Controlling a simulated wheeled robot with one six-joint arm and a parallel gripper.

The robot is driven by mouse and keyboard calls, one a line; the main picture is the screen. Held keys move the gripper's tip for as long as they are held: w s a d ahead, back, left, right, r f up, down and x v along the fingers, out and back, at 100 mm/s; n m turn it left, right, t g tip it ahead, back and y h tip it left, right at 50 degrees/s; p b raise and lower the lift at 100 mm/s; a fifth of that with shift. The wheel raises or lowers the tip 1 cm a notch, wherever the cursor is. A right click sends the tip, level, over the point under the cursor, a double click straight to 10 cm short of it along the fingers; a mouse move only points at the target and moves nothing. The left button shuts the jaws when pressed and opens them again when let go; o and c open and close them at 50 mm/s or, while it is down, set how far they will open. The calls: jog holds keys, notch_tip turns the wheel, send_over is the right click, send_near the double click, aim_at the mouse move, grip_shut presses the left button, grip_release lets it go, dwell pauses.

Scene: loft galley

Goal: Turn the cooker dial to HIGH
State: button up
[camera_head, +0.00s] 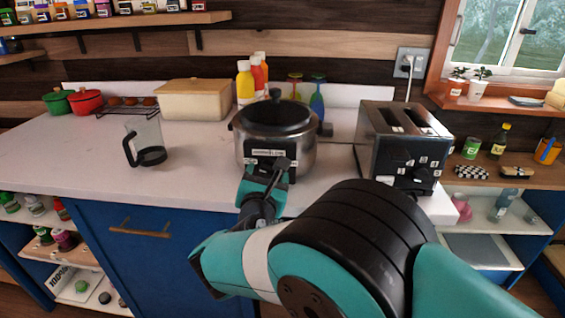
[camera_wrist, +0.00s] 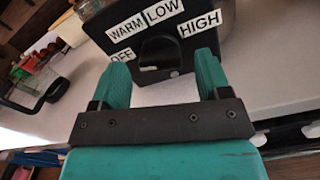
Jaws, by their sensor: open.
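The cooker (camera_head: 305,158) is a round silver pot with a black lid, standing on the white counter. Its black front panel also shows in the wrist view (camera_wrist: 188,66), with labels OFF, WARM, LOW and HIGH around a dark dial (camera_wrist: 160,51). HIGH is at the upper right of the dial. I cannot tell which label the dial points to. My gripper (camera_head: 274,165) is in front of the panel. In the wrist view, its two teal fingers (camera_wrist: 162,80) are apart, one on each side below the dial, with nothing between them. Contact with the dial is not visible.
A black toaster (camera_head: 402,145) stands to the right of the cooker. A glass jug (camera_head: 147,145) is to the left, with clear counter (camera_head: 195,165) between. Bottles (camera_head: 245,84) and a bread box (camera_head: 194,100) stand behind. Blue cabinets (camera_head: 145,255) are below the counter.

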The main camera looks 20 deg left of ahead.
jog(key=shift+x, duration=0.9)
jog(key=shift+c, duration=0.4)
jog(key=c, duration=0.8)
jog(key=shift+c, duration=0.2)
